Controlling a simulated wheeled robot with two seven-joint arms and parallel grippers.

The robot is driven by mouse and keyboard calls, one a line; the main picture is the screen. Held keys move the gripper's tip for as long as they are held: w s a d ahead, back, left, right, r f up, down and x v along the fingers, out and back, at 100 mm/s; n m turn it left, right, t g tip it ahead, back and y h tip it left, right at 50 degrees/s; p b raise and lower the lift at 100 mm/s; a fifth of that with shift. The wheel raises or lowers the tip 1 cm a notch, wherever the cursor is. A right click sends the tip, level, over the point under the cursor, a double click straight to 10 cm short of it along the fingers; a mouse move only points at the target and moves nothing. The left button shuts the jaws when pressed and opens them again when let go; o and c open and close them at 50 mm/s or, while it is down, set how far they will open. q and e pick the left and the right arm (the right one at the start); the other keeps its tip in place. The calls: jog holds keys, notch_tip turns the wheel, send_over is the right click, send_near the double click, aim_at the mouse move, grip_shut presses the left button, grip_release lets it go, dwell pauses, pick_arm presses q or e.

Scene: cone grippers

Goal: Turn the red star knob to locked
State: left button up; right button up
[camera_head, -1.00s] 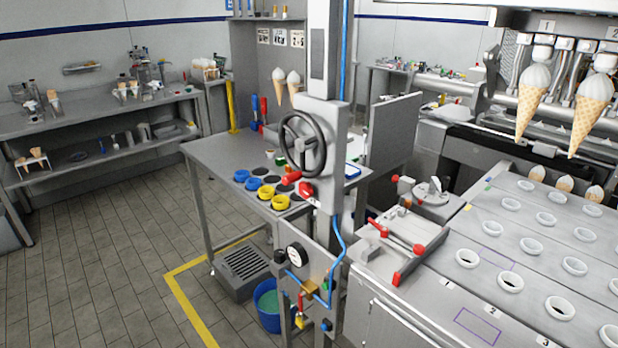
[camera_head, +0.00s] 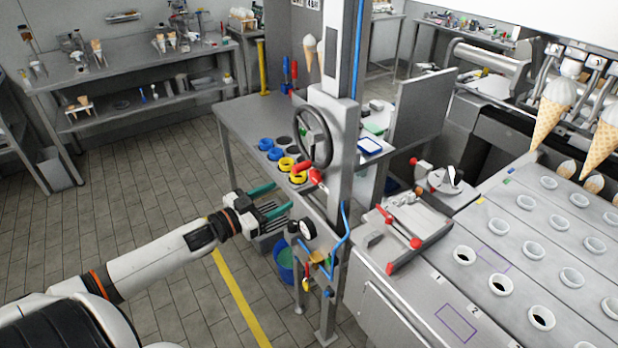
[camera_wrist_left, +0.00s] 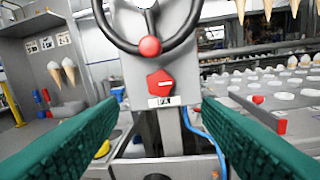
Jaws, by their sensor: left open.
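The red star knob (camera_head: 316,176) sits on the grey column below the black handwheel (camera_head: 313,137). In the left wrist view the knob (camera_wrist_left: 159,83) is a red, many-sided face with a white mark, above a small white label (camera_wrist_left: 164,101) too small to read surely. My left gripper (camera_head: 270,200) is open and empty, left of the column and apart from the knob. In the left wrist view its green fingers (camera_wrist_left: 159,112) stand either side of the column, with the knob between and beyond them. My right gripper is not in view.
The handwheel's red grip (camera_wrist_left: 150,46) hangs just above the knob. A gauge (camera_head: 307,229) and blue hose (camera_head: 345,235) are lower on the column. A table with blue and yellow rings (camera_head: 285,164) stands behind. A red-handled press (camera_head: 400,230) is at right.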

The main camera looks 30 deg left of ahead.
aim_at(313, 178)
pick_arm(q)
jog(key=p+x, duration=0.1)
jog(key=x, duration=0.7)
jog(key=shift+w+r+p, duration=0.1)
jog(key=shift+w+p, duration=0.1)
jog(key=shift+p, duration=0.15)
jog(key=shift+x, duration=1.05)
jog(key=shift+s+d, duration=0.1)
jog(key=shift+c, duration=0.6)
jog(key=c, duration=0.9)
